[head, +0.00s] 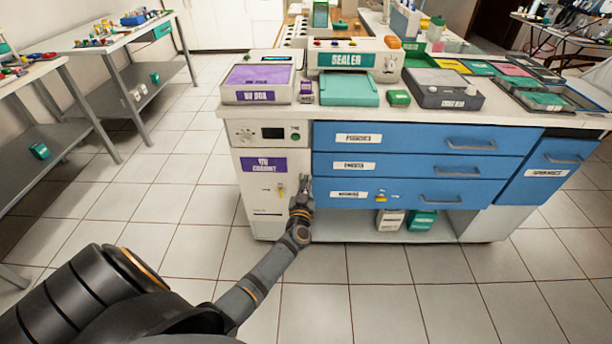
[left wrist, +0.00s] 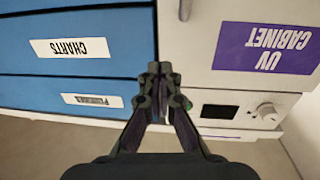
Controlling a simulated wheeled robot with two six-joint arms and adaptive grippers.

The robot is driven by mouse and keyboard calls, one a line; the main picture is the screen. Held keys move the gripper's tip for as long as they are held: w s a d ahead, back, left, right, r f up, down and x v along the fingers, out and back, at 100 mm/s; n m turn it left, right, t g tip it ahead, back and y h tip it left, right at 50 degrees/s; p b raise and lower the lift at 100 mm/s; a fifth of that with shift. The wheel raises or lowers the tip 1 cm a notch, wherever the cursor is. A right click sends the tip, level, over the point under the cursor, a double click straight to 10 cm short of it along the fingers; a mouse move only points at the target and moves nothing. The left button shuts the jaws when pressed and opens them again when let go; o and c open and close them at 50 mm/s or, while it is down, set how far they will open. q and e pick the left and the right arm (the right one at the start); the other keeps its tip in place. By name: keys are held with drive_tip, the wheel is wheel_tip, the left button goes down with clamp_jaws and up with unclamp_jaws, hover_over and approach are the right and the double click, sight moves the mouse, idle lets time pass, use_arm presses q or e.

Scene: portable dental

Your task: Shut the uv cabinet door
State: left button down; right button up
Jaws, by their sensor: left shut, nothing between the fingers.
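The UV cabinet (head: 262,200) is white, with a purple label and a control panel above. It stands at the left end of the counter. Its door front looks flush with the body in the head view; I cannot tell whether a thin gap remains. In the left wrist view, the cabinet front (left wrist: 225,83) and its label appear upside down, with part of a grey handle (left wrist: 186,9) at the top edge. My left gripper (head: 304,184) is shut and empty, in front of the seam between cabinet and drawers. Its fingertips (left wrist: 160,70) show together there. My right gripper is not in view.
Blue drawers (head: 408,165) with grey handles stand right of the cabinet, close to my left gripper. The counter above holds a sealer (head: 353,58), a purple-topped box (head: 259,81) and trays. Steel side tables (head: 115,52) stand at left. The tiled floor in front is clear.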

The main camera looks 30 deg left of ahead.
use_arm(q)
drive_tip(key=p+v, duration=0.1)
drive_tip(key=v, duration=0.6)
drive_tip(key=shift+d+f, duration=0.3)
drive_tip(key=shift+d, duration=0.25)
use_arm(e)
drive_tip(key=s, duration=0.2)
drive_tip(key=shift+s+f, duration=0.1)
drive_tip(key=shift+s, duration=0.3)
use_arm(q)
drive_tip(key=shift+s, duration=0.1)
